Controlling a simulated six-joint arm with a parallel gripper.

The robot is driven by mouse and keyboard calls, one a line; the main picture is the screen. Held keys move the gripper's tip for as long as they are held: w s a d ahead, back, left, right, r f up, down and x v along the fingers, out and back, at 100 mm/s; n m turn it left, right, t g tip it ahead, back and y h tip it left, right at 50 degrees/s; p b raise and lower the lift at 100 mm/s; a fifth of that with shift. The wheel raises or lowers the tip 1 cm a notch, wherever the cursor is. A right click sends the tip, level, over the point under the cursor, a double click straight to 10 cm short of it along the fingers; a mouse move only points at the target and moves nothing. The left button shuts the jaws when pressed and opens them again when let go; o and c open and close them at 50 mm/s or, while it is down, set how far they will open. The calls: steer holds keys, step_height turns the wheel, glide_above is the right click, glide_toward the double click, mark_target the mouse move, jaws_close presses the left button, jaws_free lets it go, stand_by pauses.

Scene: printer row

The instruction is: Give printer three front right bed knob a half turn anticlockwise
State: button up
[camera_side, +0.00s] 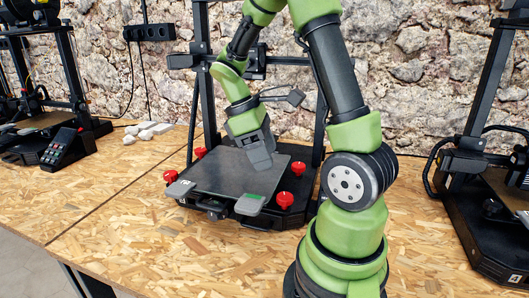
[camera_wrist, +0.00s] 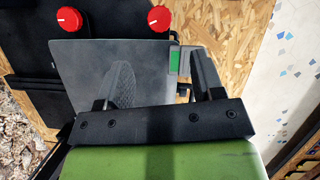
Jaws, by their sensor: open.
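The printer (camera_side: 215,210) in the middle of the side view has a grey bed plate (camera_side: 222,172) with red knobs at its corners. The front right knob (camera_side: 284,199) stands beside a tab with a green patch (camera_side: 250,204). It also shows at the top of the wrist view (camera_wrist: 160,18), near the green patch (camera_wrist: 175,61). The rear right knob (camera_side: 298,168) is at the wrist view's upper left (camera_wrist: 69,19). My gripper (camera_side: 264,163) points down over the right part of the bed, fingers apart and empty, clear of both knobs.
Two more red knobs stand on the left side, rear (camera_side: 201,153) and front (camera_side: 170,176). The printer's upright frame rises behind the bed. Another printer (camera_side: 480,200) stands at right, one at far left (camera_side: 40,130). The wooden table (camera_side: 150,250) is clear in front.

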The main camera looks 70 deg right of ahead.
mark_target(285, 196)
steer(key=s+f+m, duration=0.1)
steer(key=f, duration=0.2)
steer(key=s+f+m+y, duration=0.1)
steer(key=f, duration=0.2)
steer(key=s+d+f+m, duration=0.1)
steer(key=s+f+m, duration=0.1)
steer(key=f, duration=0.1)
steer(key=shift+f+y, duration=0.1)
steer(key=shift+y, duration=0.2)
steer(key=shift+c, duration=0.4)
steer(key=c, duration=0.8)
steer(key=shift+c, duration=0.2)
steer(key=shift+n, duration=0.3)
steer(key=shift+a+n+h, duration=0.1)
steer(key=shift+n+h, duration=0.45)
steer(key=shift+n, duration=0.7)
steer(key=shift+a+n+h, duration=0.1)
steer(key=shift+n+h, duration=0.45)
steer(key=shift+n, duration=0.7)
